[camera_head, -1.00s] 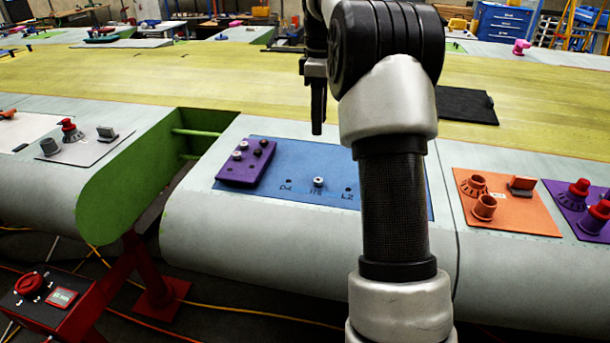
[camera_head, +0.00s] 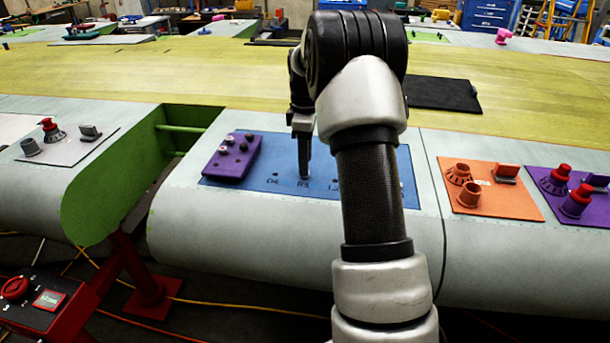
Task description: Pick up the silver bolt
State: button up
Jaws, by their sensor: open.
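My gripper (camera_head: 304,174) points straight down over the blue mat (camera_head: 240,187), seen edge-on, with its fingertips low at the middle label. It is open. The silver bolt standing at that label is now mostly hidden by the fingertips; only a pale trace shows there, and I cannot tell whether it lies between the fingers. A purple block (camera_head: 232,160) on the left of the mat carries two silver bolts (camera_head: 225,144) and two dark bolts (camera_head: 246,143).
My arm covers the right part of the mat. An orange plate (camera_head: 488,200) and a purple plate (camera_head: 592,212) with fittings lie to the right. A grey plate (camera_head: 75,148) with knobs lies to the left, past a green-sided gap (camera_head: 115,190). A black pad (camera_head: 443,94) lies behind.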

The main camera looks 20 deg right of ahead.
jog(key=shift+f, duration=1.6)
grip_shut()
jog(key=shift+r, duration=0.15)
notch_tip(320, 180, up, 10)
